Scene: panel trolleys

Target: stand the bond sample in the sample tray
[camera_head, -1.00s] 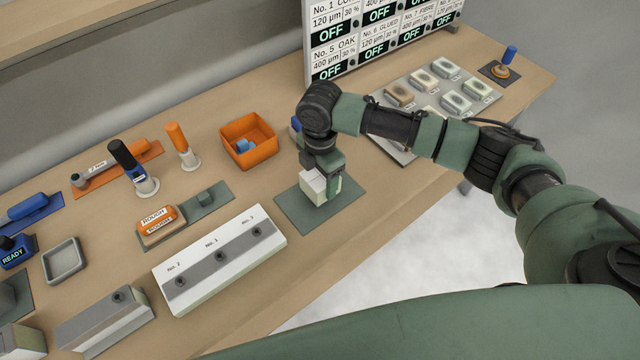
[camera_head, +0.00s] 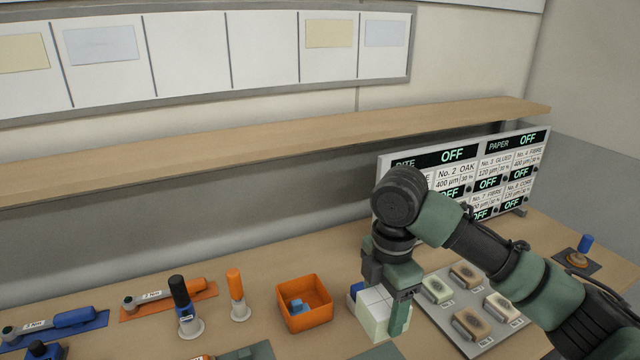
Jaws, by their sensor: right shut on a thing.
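My right gripper (camera_head: 393,318) is shut on a pale block with a grooved, tile-like top (camera_head: 372,312), which I take to be the bond sample. The block is upright, above or just behind a green mat (camera_head: 380,353) cut off by the bottom edge. The gripper hides part of its right side. A grey board (camera_head: 438,312) with several oval-marked pieces lies to the right, partly behind my right arm. I cannot tell whether this is the sample tray. My left gripper is out of view.
An orange bin (camera_head: 304,322) with a blue piece inside stands left of the block. A blue object (camera_head: 355,289) shows just behind the block. Tools stand and lie further left, such as an orange-handled one (camera_head: 235,290). A label panel (camera_head: 470,165) and a long shelf (camera_head: 270,145) are behind.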

